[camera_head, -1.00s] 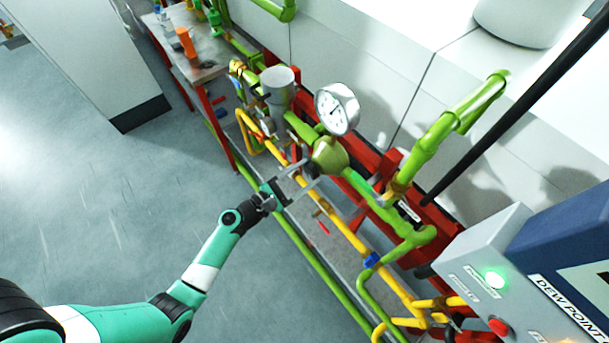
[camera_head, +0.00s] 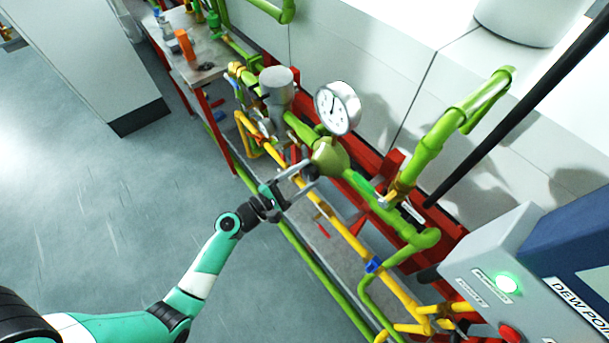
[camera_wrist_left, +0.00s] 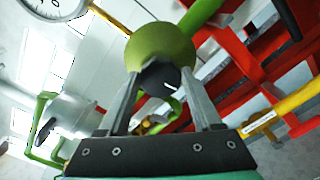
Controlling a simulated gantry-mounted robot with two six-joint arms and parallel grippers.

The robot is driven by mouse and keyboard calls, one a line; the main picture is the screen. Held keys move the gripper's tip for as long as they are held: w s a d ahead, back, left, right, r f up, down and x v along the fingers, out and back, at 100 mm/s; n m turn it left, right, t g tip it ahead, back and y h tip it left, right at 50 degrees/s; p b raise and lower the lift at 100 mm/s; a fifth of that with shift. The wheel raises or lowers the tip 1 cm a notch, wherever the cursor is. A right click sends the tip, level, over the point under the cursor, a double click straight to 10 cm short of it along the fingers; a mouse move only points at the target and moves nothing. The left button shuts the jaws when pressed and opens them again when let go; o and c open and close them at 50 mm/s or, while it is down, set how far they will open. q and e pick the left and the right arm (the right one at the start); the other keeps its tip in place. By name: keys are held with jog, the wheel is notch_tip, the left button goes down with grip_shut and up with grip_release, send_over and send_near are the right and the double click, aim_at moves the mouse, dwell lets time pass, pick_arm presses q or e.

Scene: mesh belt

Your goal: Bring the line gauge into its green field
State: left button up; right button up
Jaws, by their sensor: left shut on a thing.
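The line gauge (camera_head: 337,108) is a round white dial with a dark needle, mounted on the green pipe. I cannot make out its green field or read the needle exactly. Part of the dial shows at the top left of the left wrist view (camera_wrist_left: 57,8). Below the gauge sits an olive-green regulator body (camera_head: 330,156), also in the wrist view (camera_wrist_left: 160,48), with a dark knob (camera_wrist_left: 160,76) facing my gripper. My left gripper (camera_head: 312,171) is shut on the knob, one finger on each side. My right gripper is not in view.
A yellow pipe (camera_head: 346,232) runs below the regulator, close to my left gripper. A red frame (camera_head: 368,165) lies behind the pipes. A grey control box (camera_head: 490,268) with a lit green lamp stands at right. The floor at left is clear.

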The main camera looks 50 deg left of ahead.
pick_arm(q)
jog(key=o, duration=1.4)
jog(key=s, duration=1.1)
jog(key=shift+s+a, duration=0.25)
jog(key=shift+s, duration=0.05)
